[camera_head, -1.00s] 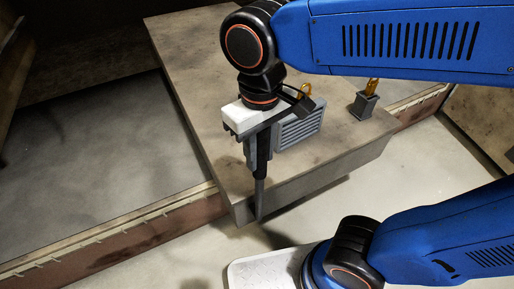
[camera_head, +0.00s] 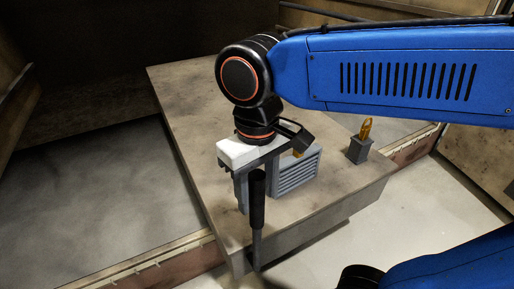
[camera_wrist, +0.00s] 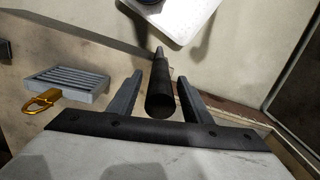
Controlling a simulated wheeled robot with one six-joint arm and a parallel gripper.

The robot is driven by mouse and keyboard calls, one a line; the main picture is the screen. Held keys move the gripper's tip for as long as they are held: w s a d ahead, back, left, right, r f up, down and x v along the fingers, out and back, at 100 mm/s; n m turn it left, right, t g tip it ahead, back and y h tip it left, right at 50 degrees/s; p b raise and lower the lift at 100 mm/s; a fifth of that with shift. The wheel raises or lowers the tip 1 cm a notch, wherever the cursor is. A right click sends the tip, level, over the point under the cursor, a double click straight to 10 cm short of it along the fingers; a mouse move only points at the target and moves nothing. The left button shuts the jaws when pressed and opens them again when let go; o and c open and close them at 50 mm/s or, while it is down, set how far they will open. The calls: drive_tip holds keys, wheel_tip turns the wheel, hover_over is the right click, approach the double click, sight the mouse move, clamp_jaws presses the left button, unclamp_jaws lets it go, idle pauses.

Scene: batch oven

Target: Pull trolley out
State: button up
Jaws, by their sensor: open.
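The trolley (camera_head: 195,110) is a low, flat grey-brown platform reaching back into the oven. An upright handle (camera_head: 257,205) with a black grip stands at its near end. My gripper (camera_head: 243,200) is at the grip, pointing down in the head view. In the wrist view the handle (camera_wrist: 161,95) stands between the two spread fingers of my gripper (camera_wrist: 160,100), with gaps on both sides. The fingers are not closed on it. Part of the far finger is hidden in the head view.
A grey slatted box (camera_head: 298,176) sits on the platform beside my gripper. A small grey block with a yellow loop (camera_head: 360,148) stands near the right edge. A raised brown sill (camera_head: 150,262) runs across the oven opening. Pale floor lies in front.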

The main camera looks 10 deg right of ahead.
wheel_tip(320, 180, up, 14)
idle(0.4)
